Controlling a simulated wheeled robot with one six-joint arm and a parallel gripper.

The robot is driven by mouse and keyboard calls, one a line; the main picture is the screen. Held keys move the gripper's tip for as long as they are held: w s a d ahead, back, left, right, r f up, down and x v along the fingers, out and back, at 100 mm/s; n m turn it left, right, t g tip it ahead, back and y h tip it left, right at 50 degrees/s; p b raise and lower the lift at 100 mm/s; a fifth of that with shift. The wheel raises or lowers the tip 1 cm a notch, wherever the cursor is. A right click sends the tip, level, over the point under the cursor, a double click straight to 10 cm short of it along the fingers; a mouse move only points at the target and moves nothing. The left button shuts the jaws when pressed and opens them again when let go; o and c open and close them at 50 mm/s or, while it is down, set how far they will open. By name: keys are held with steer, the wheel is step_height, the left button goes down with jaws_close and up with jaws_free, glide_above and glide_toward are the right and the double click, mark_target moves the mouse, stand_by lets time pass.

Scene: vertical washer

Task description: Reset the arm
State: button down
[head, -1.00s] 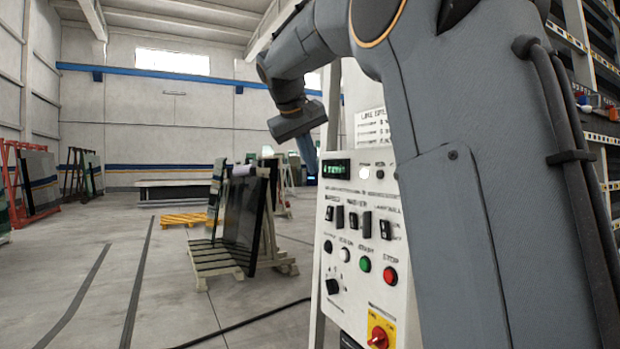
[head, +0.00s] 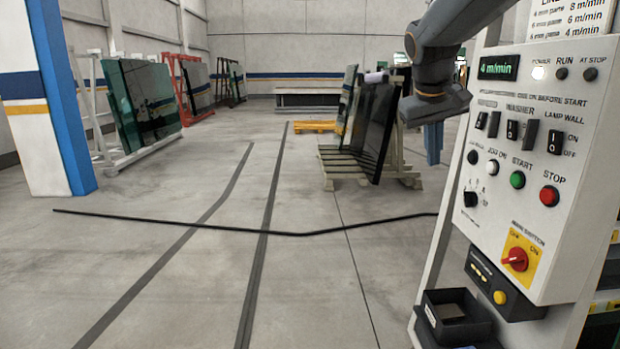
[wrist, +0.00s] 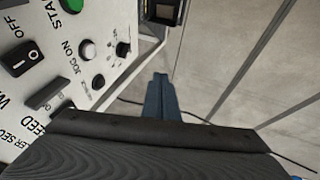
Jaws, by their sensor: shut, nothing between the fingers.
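My gripper (head: 433,155) hangs pointing down at the left side of the white control panel (head: 545,130) in the head view. Its blue fingers are together and empty. In the wrist view the gripper (wrist: 161,80) shows beyond my dark wrist link, apart from the panel (wrist: 115,65). The panel has a green display reading 4 m/min, several black rocker switches, a green START button (head: 517,180) and a red STOP button (head: 549,195). My arm comes in from the top right of the head view.
A yellow-and-red main switch (head: 516,259) sits low on the panel, above a black open tray (head: 455,318). A glass rack (head: 370,130) stands behind my gripper. A blue-and-white column (head: 45,110) is at the left. A black cable crosses the mostly clear floor.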

steer(key=s+a+f+g+y, duration=0.1)
steer(key=s+a+f, duration=0.3)
steer(key=s+f, duration=0.8)
steer(key=s+a+f+g+y, duration=0.1)
steer(key=s+a+f, duration=0.4)
steer(key=s+f, duration=0.7)
step_height(320, 180, down, 5)
steer(key=shift+s+r+m+g+y+b, duration=0.15)
steer(key=shift+m+g+y+b, duration=0.15)
steer(key=shift+y+b, duration=0.25)
